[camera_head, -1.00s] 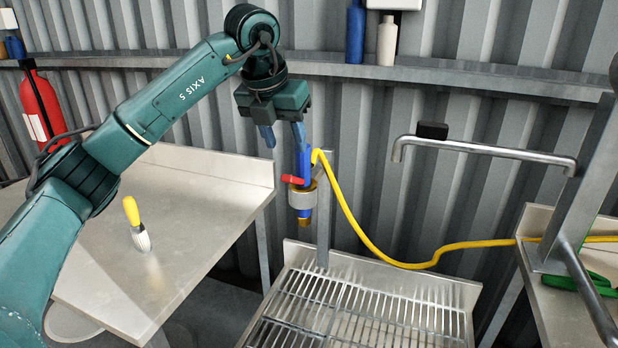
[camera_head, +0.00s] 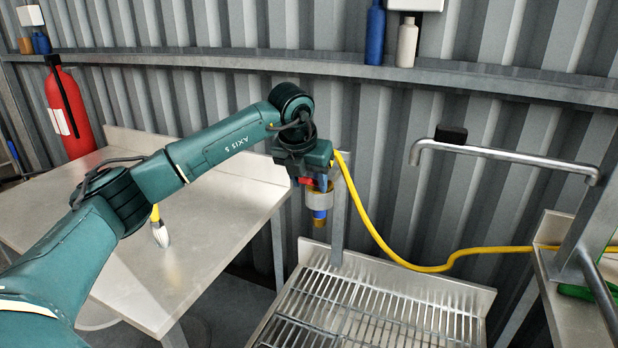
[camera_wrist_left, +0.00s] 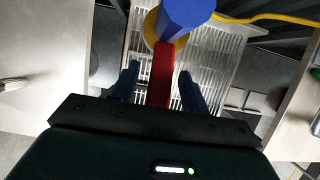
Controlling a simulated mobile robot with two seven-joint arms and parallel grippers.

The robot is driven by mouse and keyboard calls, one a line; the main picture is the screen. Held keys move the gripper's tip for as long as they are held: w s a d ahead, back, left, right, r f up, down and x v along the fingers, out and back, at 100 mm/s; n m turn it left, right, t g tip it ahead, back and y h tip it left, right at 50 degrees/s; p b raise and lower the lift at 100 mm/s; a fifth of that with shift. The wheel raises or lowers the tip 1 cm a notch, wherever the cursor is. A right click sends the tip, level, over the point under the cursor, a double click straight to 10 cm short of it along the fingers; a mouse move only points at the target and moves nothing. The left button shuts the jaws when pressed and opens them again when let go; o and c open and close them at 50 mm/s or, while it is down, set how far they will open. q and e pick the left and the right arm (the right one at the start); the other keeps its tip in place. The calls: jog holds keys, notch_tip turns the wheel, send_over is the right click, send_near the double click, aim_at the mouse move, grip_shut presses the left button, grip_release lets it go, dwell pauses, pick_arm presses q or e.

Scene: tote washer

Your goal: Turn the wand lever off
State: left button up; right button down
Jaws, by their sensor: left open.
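The wand (camera_head: 319,199) hangs nose down in a grey holder on a post above the grated sink. It has a blue body, a brass tip and a yellow hose. Its red lever (camera_head: 306,180) shows only in part in the head view, under my left gripper (camera_head: 314,184). In the left wrist view the red lever (camera_wrist_left: 161,75) lies between the two blue fingers of my left gripper (camera_wrist_left: 157,85), with a gap on each side. The gripper is open. The wand's blue body (camera_wrist_left: 186,14) is just beyond the fingertips. My right gripper is not in view.
A slatted grate (camera_head: 375,310) lies below the wand. A steel table (camera_head: 215,215) with a brush (camera_head: 160,234) stands at left. A metal spout (camera_head: 500,153) reaches in from the right. A shelf (camera_head: 250,65) runs along the wall behind.

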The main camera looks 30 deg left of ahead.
pick_arm(q)
jog(key=shift+f, duration=0.1)
jog(key=shift+c, duration=0.5)
grip_shut()
